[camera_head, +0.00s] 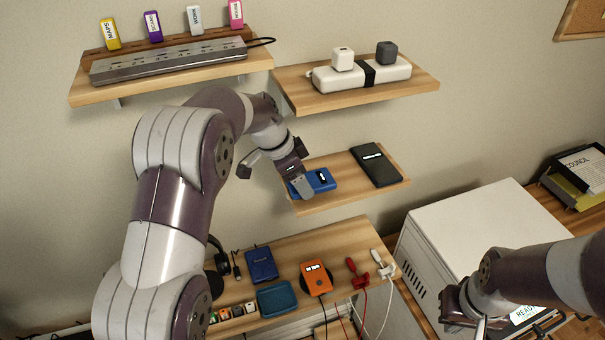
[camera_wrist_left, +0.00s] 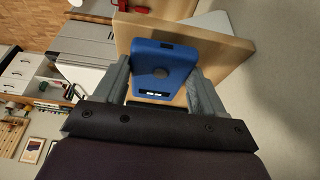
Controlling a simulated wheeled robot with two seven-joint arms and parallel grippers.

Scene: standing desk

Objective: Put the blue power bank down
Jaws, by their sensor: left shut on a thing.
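The blue power bank (camera_head: 319,181) is at the left part of the small middle shelf (camera_head: 340,197), beside a black power bank (camera_head: 376,165). My left gripper (camera_head: 298,184) is shut on the blue power bank and partly covers its left end. In the left wrist view the blue power bank (camera_wrist_left: 165,62) sits between both fingers, with the wooden shelf (camera_wrist_left: 215,48) behind it. I cannot tell whether it rests on the shelf or is just above it. My right gripper (camera_head: 468,312) is low at the right, by the white cabinet; its fingers are unclear.
A lower shelf (camera_head: 290,248) holds a dark blue box (camera_head: 262,264), a teal tray (camera_head: 277,299), an orange power bank (camera_head: 315,275) and cables. Upper shelves hold a power strip (camera_head: 165,60) and a white cable box (camera_head: 360,76). A white cabinet (camera_head: 480,225) stands right.

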